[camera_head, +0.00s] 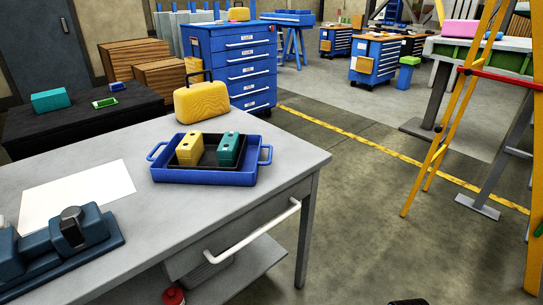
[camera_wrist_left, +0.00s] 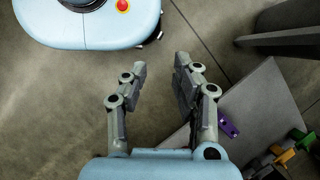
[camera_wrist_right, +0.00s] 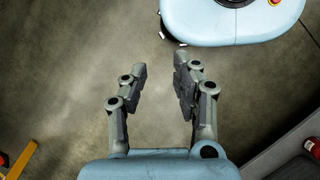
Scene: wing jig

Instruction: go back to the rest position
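My left gripper (camera_wrist_left: 160,85) shows in the left wrist view with its two fingers apart and nothing between them. It hangs over bare floor, beside a grey surface at the lower right. My right gripper (camera_wrist_right: 160,85) shows in the right wrist view, also with fingers apart and empty, over bare concrete floor. My own light blue base appears at the top of both wrist views. Neither gripper is clearly visible in the head view; a small dark shape at its bottom edge cannot be identified.
The grey workbench (camera_head: 110,160) carries a blue tray (camera_head: 205,178) with yellow and teal blocks, a yellow case (camera_head: 202,103), white paper (camera_head: 78,193) and a dark blue device (camera_head: 70,240). A yellow ladder (camera_head: 450,110) stands right. Floor between bench and ladder is clear.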

